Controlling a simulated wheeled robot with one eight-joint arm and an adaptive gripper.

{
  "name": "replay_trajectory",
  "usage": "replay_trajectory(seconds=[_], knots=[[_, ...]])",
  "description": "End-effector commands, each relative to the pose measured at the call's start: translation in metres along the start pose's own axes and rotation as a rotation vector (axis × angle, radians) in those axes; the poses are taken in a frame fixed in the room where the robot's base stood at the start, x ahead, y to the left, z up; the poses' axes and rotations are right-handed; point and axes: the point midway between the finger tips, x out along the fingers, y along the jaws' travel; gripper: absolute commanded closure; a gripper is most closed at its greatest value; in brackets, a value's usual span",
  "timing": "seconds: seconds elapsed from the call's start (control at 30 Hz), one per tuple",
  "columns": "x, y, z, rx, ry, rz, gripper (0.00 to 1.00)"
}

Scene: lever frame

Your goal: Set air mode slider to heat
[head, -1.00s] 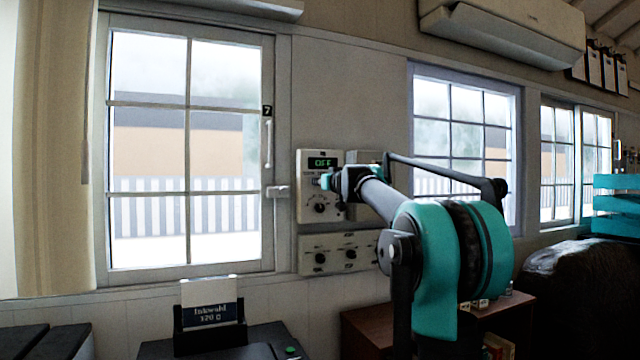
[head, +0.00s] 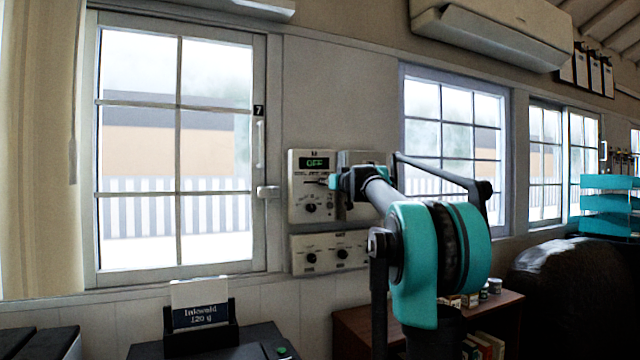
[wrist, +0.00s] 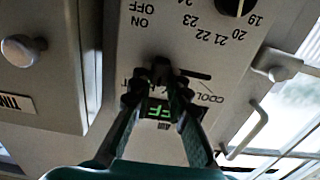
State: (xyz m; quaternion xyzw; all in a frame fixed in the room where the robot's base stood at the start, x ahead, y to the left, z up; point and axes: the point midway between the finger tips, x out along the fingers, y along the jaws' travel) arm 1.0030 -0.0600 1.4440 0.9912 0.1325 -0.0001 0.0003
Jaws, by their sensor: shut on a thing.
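The control panel (head: 311,206) is a pale wall box with a green display (head: 317,163) reading OFF and a dial below. In the wrist view the panel (wrist: 225,55) appears upside down, with the COOL label (wrist: 209,98) right of my fingers and the HEAT label partly hidden behind them. A dark slider slot (wrist: 196,75) runs out to the right of my fingertips. My gripper (wrist: 161,72) is shut on the air mode slider knob, at the HEAT side of the slot. The fingers hide the knob. In the head view my gripper (head: 335,180) is at the panel's right edge.
A second box (head: 355,157) adjoins on the right, with a round knob (wrist: 20,50) in the wrist view. A lower panel (head: 328,252) with two dials is beneath. A window latch (head: 268,191) sticks out at left.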

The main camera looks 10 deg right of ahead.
Motion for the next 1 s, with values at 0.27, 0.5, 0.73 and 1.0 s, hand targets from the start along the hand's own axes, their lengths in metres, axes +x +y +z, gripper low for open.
replay_trajectory(seconds=[0.27, 0.5, 0.73, 1.0], knots=[[0.0, 0.003, 0.0, 0.0, 0.0, 0.007, 0.73], [0.0, 0.002, 0.0, 0.0, 0.0, 0.005, 0.62], [-0.004, 0.002, 0.0, 0.0, 0.0, 0.005, 0.62], [-0.045, 0.002, 0.0, 0.0, 0.0, 0.007, 0.62]])
